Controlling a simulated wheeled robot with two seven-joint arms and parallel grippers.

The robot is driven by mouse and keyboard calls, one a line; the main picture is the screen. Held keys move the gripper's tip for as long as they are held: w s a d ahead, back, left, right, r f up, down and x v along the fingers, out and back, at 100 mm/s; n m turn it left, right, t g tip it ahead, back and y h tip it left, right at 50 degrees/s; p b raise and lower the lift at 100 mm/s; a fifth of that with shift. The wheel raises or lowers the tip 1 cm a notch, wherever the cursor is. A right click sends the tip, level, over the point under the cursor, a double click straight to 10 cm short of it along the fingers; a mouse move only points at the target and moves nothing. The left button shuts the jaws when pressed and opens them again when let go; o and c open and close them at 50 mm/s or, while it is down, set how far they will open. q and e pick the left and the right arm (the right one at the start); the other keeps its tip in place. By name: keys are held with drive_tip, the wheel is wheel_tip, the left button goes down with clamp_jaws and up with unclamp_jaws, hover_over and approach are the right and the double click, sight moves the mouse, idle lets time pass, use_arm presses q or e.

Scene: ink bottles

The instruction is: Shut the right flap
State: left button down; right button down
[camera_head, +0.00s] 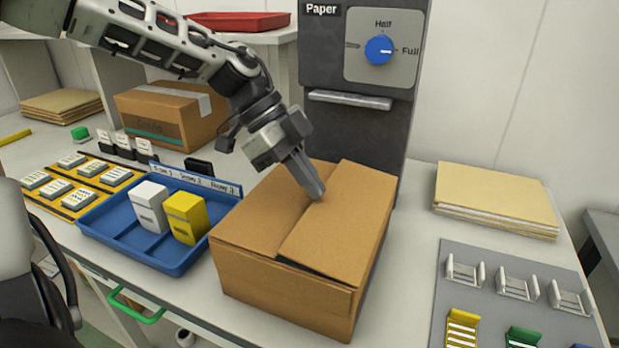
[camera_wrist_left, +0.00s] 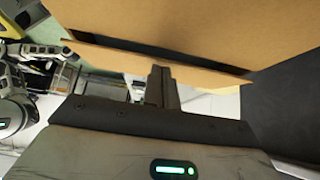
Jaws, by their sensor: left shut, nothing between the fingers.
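An open-topped style cardboard box (camera_head: 280,293) stands on the table in the middle of the head view. Its left flap (camera_head: 262,208) lies across the left half of the top. Its right flap (camera_head: 350,222) lies over the right half, nearly flat, with a narrow dark gap under its front edge. My left gripper (camera_head: 318,192) is shut and empty. Its fingertips are at the seam by the right flap's inner edge; I cannot tell whether they touch. In the left wrist view, the fingers (camera_wrist_left: 164,88) overlap a cardboard edge beside a dark gap. My right gripper is not in view.
A blue tray (camera_head: 120,237) with a white and a yellow carton stands close left of the box. A dark machine (camera_head: 355,135) with a blue knob is behind. Cardboard sheets (camera_head: 495,195) and a grey holder board (camera_head: 455,290) lie right, with bare table between.

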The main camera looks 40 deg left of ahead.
use_arm(q)
drive_tip(key=shift+a+f+h+b, duration=0.1)
drive_tip(key=shift+f+h+b, duration=0.35)
drive_tip(key=shift+f, duration=0.1)
drive_tip(key=shift+a+f+h+b, duration=0.1)
drive_tip(key=shift+f+h+b, duration=0.2)
drive_tip(key=shift+h, duration=0.05)
drive_tip(key=shift+s+a+f+t+h+b, duration=0.1)
drive_tip(key=shift+a+f+t+h+b, duration=0.15)
drive_tip(key=shift+h, duration=0.35)
drive_tip(key=shift+d+r, duration=0.1)
drive_tip(key=shift+r, duration=0.05)
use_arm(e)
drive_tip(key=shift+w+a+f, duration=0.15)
use_arm(q)
drive_tip(key=shift+r, duration=0.1)
drive_tip(key=shift+r+p, duration=0.75)
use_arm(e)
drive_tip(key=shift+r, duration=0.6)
